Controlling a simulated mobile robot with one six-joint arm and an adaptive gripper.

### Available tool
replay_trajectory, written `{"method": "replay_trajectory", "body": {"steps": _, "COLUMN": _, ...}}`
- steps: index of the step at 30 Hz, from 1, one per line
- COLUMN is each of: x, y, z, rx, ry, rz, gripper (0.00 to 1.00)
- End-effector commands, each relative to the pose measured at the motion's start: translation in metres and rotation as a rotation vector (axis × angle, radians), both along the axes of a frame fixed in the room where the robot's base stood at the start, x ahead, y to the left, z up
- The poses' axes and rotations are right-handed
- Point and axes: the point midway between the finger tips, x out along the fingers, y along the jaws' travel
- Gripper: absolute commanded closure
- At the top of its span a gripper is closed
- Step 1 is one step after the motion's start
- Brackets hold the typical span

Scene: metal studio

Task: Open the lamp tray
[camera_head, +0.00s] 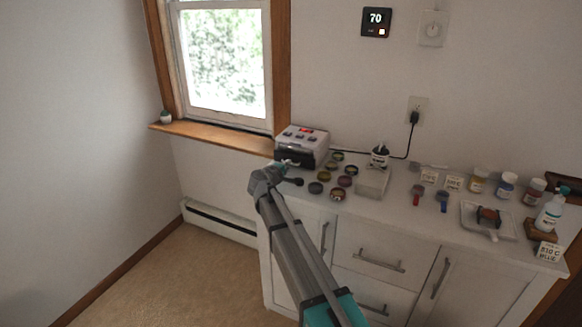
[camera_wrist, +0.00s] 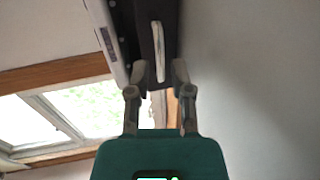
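The lamp unit (camera_head: 303,142) is a light box with buttons on top, at the back left corner of the white counter. Its lamp tray (camera_head: 293,157) shows as a dark front low on the unit. In the wrist view, the dark tray front (camera_wrist: 184,30) has a pale, slim handle (camera_wrist: 158,45). My gripper (camera_wrist: 159,70) is open, with the handle's near end between its fingertips and a gap on both sides. In the head view, my gripper (camera_head: 279,170) is right in front of the unit, and it partly hides the tray front.
Several small round dark-rimmed discs (camera_head: 345,181) lie on the counter (camera_head: 400,195) just right of my gripper. A window sill (camera_head: 215,138) is at the left. Bottles (camera_head: 507,184) and a tray (camera_head: 484,233) stand farther right. Open floor lies left of the cabinet.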

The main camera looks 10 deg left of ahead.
Motion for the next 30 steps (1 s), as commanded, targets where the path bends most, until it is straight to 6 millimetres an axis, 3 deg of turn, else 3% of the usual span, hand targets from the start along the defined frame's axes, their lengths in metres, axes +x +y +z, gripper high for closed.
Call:
{"method": "replay_trajectory", "body": {"steps": 3, "x": 0.017, "y": -0.005, "z": -0.005, "rx": 0.000, "ry": 0.000, "rz": -0.001, "gripper": 0.72}}
{"method": "replay_trajectory", "body": {"steps": 9, "x": 0.033, "y": -0.011, "z": -0.008, "rx": -0.001, "ry": 0.000, "rz": 0.000, "gripper": 0.72}}
{"method": "replay_trajectory", "body": {"steps": 23, "x": 0.038, "y": -0.013, "z": -0.009, "rx": -0.001, "ry": 0.000, "rz": 0.002, "gripper": 0.72}}
{"method": "replay_trajectory", "body": {"steps": 27, "x": 0.037, "y": -0.012, "z": -0.009, "rx": -0.001, "ry": 0.000, "rz": 0.002, "gripper": 0.98}}
{"method": "replay_trajectory", "body": {"steps": 30, "x": 0.037, "y": -0.012, "z": -0.009, "rx": -0.001, "ry": 0.000, "rz": 0.002, "gripper": 1.00}}
